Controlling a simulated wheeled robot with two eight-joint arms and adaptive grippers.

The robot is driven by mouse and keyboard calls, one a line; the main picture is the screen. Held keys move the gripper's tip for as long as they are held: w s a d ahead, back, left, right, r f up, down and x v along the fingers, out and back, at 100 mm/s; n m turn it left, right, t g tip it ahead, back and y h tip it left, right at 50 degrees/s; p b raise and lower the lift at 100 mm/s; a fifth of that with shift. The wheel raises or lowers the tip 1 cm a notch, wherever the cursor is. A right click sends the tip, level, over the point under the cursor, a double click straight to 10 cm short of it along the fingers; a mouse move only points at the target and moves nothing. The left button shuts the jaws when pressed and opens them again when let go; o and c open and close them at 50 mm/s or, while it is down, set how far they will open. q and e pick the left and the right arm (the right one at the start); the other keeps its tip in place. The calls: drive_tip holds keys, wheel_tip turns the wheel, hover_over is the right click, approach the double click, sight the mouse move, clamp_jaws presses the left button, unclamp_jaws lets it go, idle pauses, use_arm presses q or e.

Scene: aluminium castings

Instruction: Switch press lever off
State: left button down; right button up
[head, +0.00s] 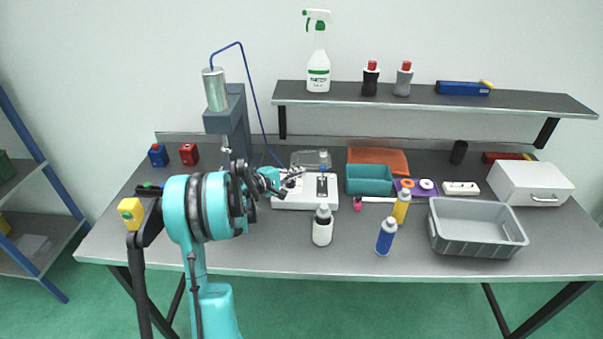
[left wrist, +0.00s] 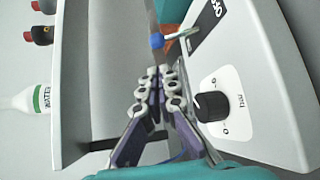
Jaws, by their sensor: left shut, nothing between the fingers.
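The press lever (head: 323,168) is a thin metal rod with a blue tip. It rises from a black plate on top of the white control box (head: 300,203). In the left wrist view the lever (left wrist: 180,35) shows near the top, beside the black plate (left wrist: 208,20) with white lettering. My left gripper (head: 296,175) is over the box, left of the lever. In the left wrist view its fingers (left wrist: 160,80) are shut and empty, with the tips close to the blue tip; whether they touch is unclear. My right gripper is out of view.
A black knob (left wrist: 212,105) sits on the box. The grey press (head: 236,125) stands behind my left arm. A white bottle (head: 322,228) stands in front of the box, and a teal bin (head: 369,187) is to its right.

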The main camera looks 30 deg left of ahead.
sight(322, 171)
use_arm(q)
drive_tip(key=b+x, duration=0.1)
drive_tip(key=x, duration=0.5)
drive_tip(key=shift+w+f, duration=0.1)
drive_tip(key=shift+f, duration=0.05)
drive_tip(key=shift+w+d+f+b, duration=0.1)
drive_tip(key=shift+w+d+b, duration=0.1)
drive_tip(key=shift+w+b, duration=0.35)
drive_tip(key=shift+s+d+r, duration=0.4)
drive_tip(key=shift+s+d, duration=0.2)
drive_tip(key=shift+s, duration=0.2)
drive_tip(key=shift+s+d, duration=0.5)
drive_tip(key=shift+s, duration=0.35)
drive_tip(key=shift+f, duration=0.1)
